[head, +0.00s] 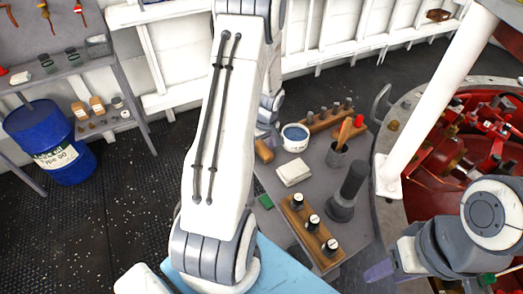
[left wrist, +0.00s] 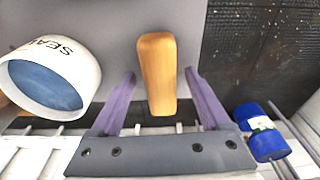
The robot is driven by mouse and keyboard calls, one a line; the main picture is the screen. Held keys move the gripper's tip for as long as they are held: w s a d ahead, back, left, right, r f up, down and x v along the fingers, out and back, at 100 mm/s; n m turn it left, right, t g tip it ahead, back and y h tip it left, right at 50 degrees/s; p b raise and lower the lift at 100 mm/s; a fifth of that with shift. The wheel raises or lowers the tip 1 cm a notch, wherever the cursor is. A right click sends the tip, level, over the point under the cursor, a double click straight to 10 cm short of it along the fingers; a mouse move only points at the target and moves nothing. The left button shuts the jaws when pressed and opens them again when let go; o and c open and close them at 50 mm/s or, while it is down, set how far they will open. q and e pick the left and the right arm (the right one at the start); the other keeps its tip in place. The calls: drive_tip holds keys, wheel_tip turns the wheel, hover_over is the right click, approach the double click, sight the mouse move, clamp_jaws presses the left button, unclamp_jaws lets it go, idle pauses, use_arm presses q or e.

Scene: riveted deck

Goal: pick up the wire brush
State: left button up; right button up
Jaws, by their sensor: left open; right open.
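The wire brush shows as a plain wooden block (left wrist: 157,70) on the grey bench in the left wrist view; no bristles are visible. In the head view it is a small brown piece (head: 264,151) at the bench's left edge, beside my left arm. My left gripper (left wrist: 160,88) is open, with purple fingers on either side of the near end of the block in the picture and gaps on both sides. In the head view my left arm largely hides this gripper. My right gripper (head: 383,270) is partly in view at lower right, its purple finger near the bench's edge.
A white tub (head: 295,137) with blue contents stands close beside the brush. The bench also holds a pale block (head: 293,173), a dark cup with tools (head: 337,156), a dark grey upright tool (head: 347,190) and wooden racks (head: 312,232). A blue drum (head: 47,142) stands at left.

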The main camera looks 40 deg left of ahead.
sight(264, 146)
use_arm(q)
clamp_jaws()
drive_tip(key=shift+r+p, duration=0.5)
drive_tip(key=r, duration=0.2)
drive_tip(key=d+r+b, duration=0.1)
drive_tip(key=r, duration=0.1)
drive_tip(key=shift+w+d+r, duration=0.1)
drive_tip(key=shift+w, duration=0.05)
drive_tip(key=w+d+r+b, duration=0.1)
drive_tip(key=d+r, duration=0.5)
drive_tip(key=d, duration=0.4)
drive_tip(key=shift+d+r+b, duration=0.2)
drive_tip(key=shift+b, duration=0.15)
